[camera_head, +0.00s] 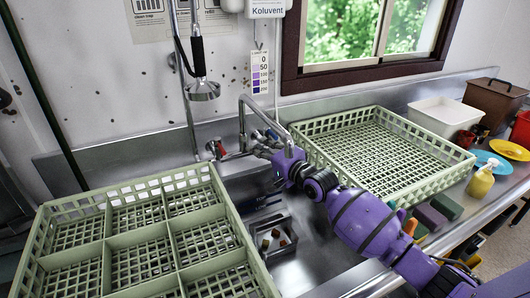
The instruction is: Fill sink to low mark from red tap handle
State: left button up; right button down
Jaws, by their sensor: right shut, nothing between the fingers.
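The tap (243,115) is a bent steel spout on the back wall of the sink (311,262). Its red handle (220,149) is at the left of the spout base, and a blue handle (272,135) is at the right. My right gripper (259,151) is shut and empty, just right of the red handle and under the spout, with a small gap to the red handle. My purple right arm covers part of the sink. I cannot make out a low mark or any water level. My left gripper is not in view.
A green divided rack (103,225) stands left of the sink, and an open green rack (318,128) stands right. A spray head (203,91) hangs above. A small strainer tray (258,259) is in the sink. A yellow bottle (481,181) and sponges (446,207) are at the right.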

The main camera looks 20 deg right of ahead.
aim_at(220, 146)
jog(key=x, duration=0.4)
jog(key=shift+w+f, duration=0.1)
jog(key=shift+w, duration=0.05)
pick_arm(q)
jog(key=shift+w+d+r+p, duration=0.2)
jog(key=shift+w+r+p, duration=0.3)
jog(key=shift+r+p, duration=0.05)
pick_arm(e)
jog(key=a, duration=0.4)
jog(key=shift+f, duration=0.35)
jog(key=shift+a, duration=0.1)
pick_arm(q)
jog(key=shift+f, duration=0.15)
pick_arm(e)
jog(key=shift+w+a, duration=0.1)
